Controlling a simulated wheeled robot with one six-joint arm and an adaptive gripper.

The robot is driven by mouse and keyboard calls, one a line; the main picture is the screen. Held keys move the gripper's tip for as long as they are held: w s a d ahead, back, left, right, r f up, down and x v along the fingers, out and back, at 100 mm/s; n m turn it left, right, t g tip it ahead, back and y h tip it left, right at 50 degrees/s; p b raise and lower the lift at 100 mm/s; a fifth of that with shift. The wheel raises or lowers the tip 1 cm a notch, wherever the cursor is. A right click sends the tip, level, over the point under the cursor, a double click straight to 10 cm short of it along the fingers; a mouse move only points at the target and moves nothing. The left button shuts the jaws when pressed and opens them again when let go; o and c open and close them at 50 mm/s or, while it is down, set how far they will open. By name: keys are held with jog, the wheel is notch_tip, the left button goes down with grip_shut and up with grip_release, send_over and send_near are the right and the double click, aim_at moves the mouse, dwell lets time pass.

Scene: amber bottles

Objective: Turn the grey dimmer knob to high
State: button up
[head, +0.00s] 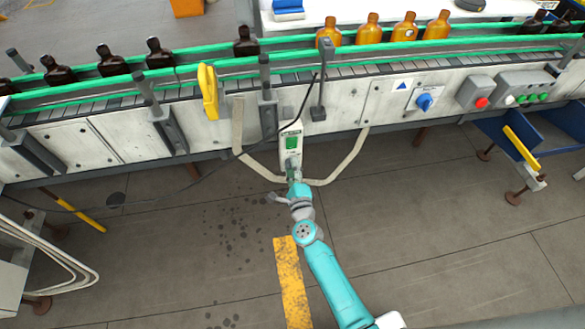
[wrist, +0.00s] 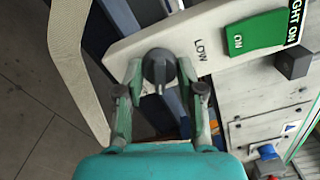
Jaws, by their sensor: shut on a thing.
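The grey dimmer knob (wrist: 157,66) sits on the white end of a narrow control panel (wrist: 125,47). My gripper (wrist: 160,76) has one finger on each side of the knob and is shut on it. The knob's pale mark points toward the bottom of the wrist view. The word LOW is printed right of the knob; no HIGH label is visible. In the head view, my gripper (head: 293,179) is at the lower end of the panel (head: 291,157), and the knob cannot be made out there.
A green ON switch (wrist: 256,32) is on the same panel, with a dark grey block (wrist: 293,62) beside it. A bent beige guard bar (head: 345,160) flanks the panel. The conveyor with brown bottles (head: 159,53) runs behind. A blue rotary switch (head: 424,102) is farther right.

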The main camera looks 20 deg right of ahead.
jog(key=shift+m, duration=0.7)
jog(key=o, duration=1.1)
jog(key=shift+o, duration=0.2)
jog(key=shift+s, duration=0.1)
jog(key=s+a, duration=0.2)
jog(key=s, duration=0.9)
jog(key=shift+s, duration=0.35)
jog(key=shift+d, duration=0.1)
